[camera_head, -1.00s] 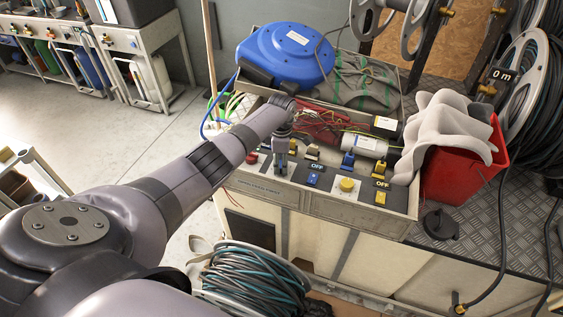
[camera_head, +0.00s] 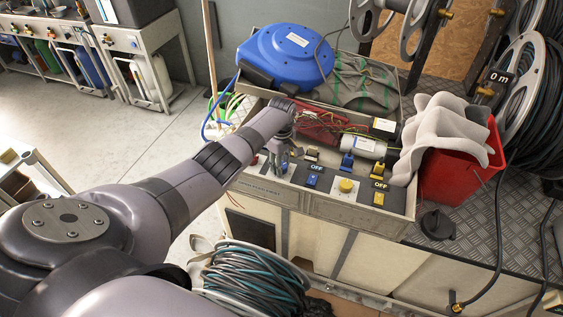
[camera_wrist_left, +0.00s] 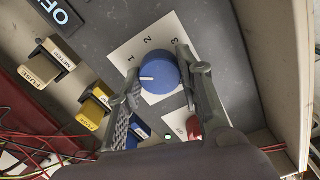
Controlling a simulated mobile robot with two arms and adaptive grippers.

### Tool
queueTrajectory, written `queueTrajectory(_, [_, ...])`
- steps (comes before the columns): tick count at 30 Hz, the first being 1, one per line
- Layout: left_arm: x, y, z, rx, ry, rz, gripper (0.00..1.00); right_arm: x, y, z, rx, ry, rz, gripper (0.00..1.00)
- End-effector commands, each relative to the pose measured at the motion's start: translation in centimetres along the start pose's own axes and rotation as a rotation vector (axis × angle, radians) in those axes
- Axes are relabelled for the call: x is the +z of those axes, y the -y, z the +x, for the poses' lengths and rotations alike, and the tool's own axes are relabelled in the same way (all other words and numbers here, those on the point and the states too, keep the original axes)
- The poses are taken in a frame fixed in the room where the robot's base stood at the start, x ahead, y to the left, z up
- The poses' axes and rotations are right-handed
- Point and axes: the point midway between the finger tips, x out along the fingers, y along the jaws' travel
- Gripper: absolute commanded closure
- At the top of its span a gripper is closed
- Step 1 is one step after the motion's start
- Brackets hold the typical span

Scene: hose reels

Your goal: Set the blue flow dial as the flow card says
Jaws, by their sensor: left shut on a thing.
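The blue flow dial (camera_wrist_left: 160,70) sits on a white plate marked 1, 2 and 3 in the left wrist view. Its white pointer line faces left in that picture, a little below the 1. My left gripper (camera_wrist_left: 167,73) has a finger on each side of the dial and is shut on it. In the head view my left gripper (camera_head: 277,163) is at the left end of the control panel (camera_head: 325,197) and hides the dial. I cannot make out a flow card or its text. My right gripper is not in view.
Yellow fuse and meter switches (camera_wrist_left: 96,108) and a red knob (camera_wrist_left: 194,128) are close to the fingers. A panel wall (camera_wrist_left: 282,70) rises at the right. A blue hose reel (camera_head: 287,55) and a red bucket (camera_head: 462,165) with a grey cloth (camera_head: 440,130) stand nearby.

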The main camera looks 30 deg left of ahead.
Motion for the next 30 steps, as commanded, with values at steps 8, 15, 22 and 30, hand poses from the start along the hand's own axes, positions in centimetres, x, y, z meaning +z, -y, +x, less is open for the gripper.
queueTrajectory(8, [0.04,-0.06,-0.09,0.001,0.001,0.261,0.94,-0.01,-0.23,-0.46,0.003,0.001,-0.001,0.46])
queueTrajectory(15, [0.0,-0.07,-0.07,0.002,0.001,0.488,0.94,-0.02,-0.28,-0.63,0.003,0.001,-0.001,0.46])
queueTrajectory(22, [-0.04,-0.09,-0.09,0.002,-0.001,0.707,0.94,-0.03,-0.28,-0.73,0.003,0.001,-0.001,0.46])
queueTrajectory(30, [-0.02,-0.12,-0.09,0.003,-0.001,0.964,0.94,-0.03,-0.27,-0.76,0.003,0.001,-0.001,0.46])
